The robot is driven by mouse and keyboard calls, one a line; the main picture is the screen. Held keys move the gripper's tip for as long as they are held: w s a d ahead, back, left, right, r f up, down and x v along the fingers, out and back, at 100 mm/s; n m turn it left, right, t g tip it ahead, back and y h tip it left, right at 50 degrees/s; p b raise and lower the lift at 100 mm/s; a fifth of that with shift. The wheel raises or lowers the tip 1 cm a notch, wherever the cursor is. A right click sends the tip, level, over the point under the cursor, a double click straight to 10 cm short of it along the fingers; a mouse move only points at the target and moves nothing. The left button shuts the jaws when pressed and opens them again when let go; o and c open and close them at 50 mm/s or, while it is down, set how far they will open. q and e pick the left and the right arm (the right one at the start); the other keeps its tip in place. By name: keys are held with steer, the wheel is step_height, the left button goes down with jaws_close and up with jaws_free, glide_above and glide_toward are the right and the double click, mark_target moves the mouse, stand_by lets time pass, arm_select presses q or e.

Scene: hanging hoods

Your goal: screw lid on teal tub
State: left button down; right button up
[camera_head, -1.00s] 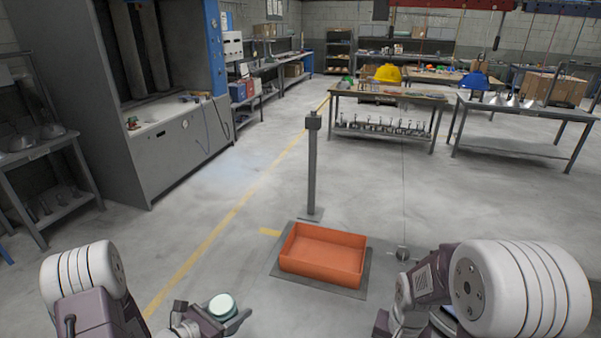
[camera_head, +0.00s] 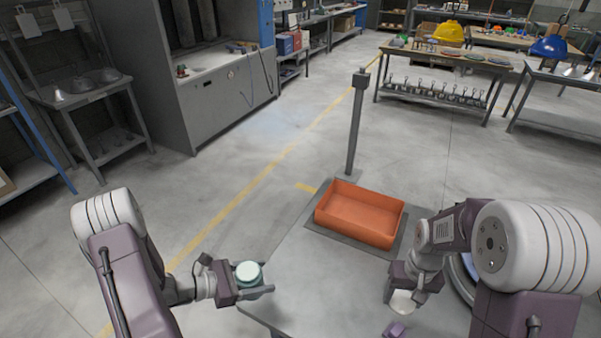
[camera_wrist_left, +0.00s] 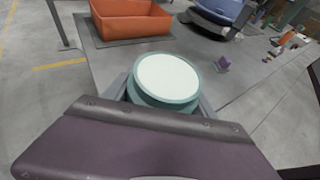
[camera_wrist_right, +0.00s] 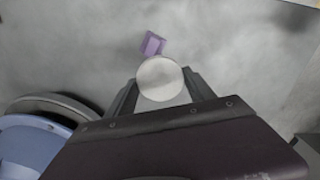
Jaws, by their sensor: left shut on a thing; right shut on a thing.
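The teal tub (camera_head: 249,276) is held upright between the fingers of my left gripper (camera_head: 262,290). Its pale round top faces up in the left wrist view (camera_wrist_left: 166,80), with a teal rim around it. My right gripper (camera_head: 402,293) is shut on a round whitish lid (camera_head: 401,303), which also shows between the fingers in the right wrist view (camera_wrist_right: 160,79). The lid is well to the right of the tub, and the two are apart. The lid's underside cannot be seen.
A grey work surface (camera_head: 320,285) lies below the grippers. An orange bin (camera_head: 360,214) stands on it beyond them, beside a grey post (camera_head: 356,125). A small purple block (camera_head: 394,329) lies near my right gripper. The surface between the grippers looks clear.

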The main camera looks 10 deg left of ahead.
arm_select(q)
steer(key=w+d+m+g+h, duration=0.1)
steer(key=d+m+g, duration=0.3)
steer(key=d, duration=0.3)
steer(key=d+f+m+g+h, duration=0.1)
steer(key=d+m+g, duration=0.3)
steer(key=d, duration=0.3)
steer(key=shift+w+d+f+g+h, duration=0.3)
steer(key=shift+w+g, duration=0.05)
steer(key=shift+g, duration=0.05)
